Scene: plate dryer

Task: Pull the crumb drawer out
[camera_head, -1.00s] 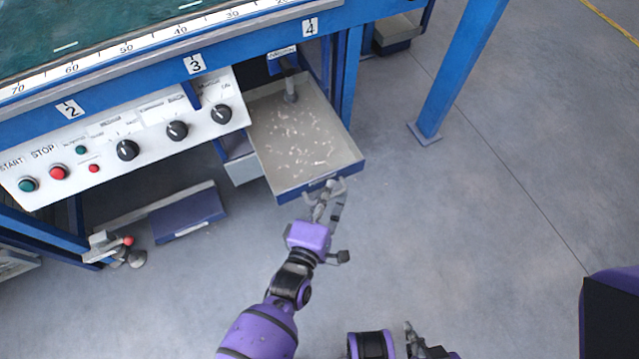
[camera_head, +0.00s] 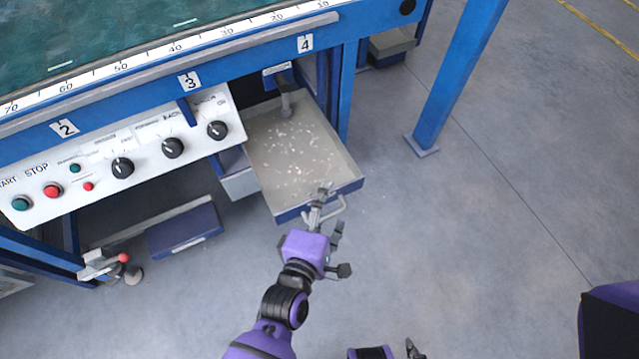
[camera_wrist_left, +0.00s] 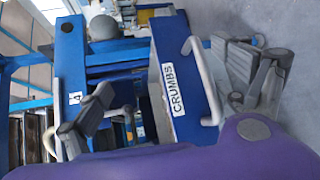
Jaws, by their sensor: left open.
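The crumb drawer (camera_head: 268,165) is a shallow grey tray with a blue front, standing out from under the blue machine, with pale crumbs on its floor. Its grey bar handle (camera_head: 342,207) is on the front. In the left wrist view, the handle (camera_wrist_left: 205,80) and the white CRUMBS label (camera_wrist_left: 173,90) show up close. My left gripper (camera_head: 328,209) is open at the drawer front, one finger reaching over the front edge. In the wrist view its fingers lie on either side of the handle; contact is unclear. My right gripper (camera_head: 413,350) barely shows at the bottom edge.
A white control panel (camera_head: 140,150) with knobs and buttons is left of the drawer. A blue post (camera_head: 455,85) stands right. The floor in front of the drawer is clear.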

